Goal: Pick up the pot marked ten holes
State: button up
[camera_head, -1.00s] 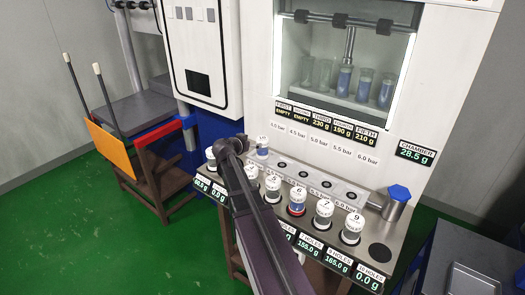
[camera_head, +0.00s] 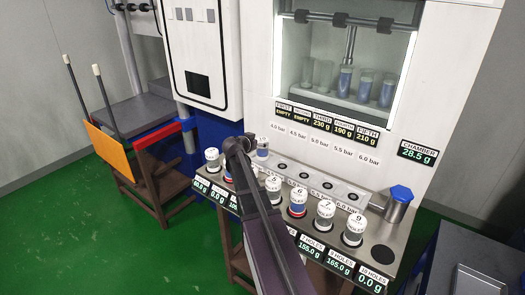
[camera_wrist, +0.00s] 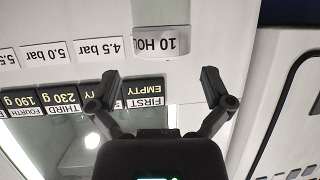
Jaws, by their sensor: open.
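My gripper (camera_wrist: 159,80) is open and empty. In the wrist picture the pot lies above the fingertips, between their lines, with no visible contact.
Several white-topped pots, including the six (camera_head: 298,201) and nine (camera_head: 353,230), stand in the front row. A dark empty seat (camera_head: 382,255) is at its right end. A blue-capped metal cylinder (camera_head: 399,203) stands at the right. The machine's front panel rises behind the back row.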

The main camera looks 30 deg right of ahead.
aim_at(262, 140)
jog(key=b+x, duration=0.1)
jog(key=x, duration=0.2)
jog(key=shift+w+f, duration=0.2)
jog(key=shift+w+d+f+b, duration=0.25)
jog(key=shift+d+b, duration=0.1)
jog(key=shift+d, duration=0.2)
jog(key=shift+r, duration=0.1)
jog(key=c, duration=1.1)
jog(key=shift+r, duration=0.2)
jog(key=shift+c, duration=0.2)
notch_tip(262, 140, up, 10)
jog(key=p, duration=1)
jog(key=shift+f, duration=0.2)
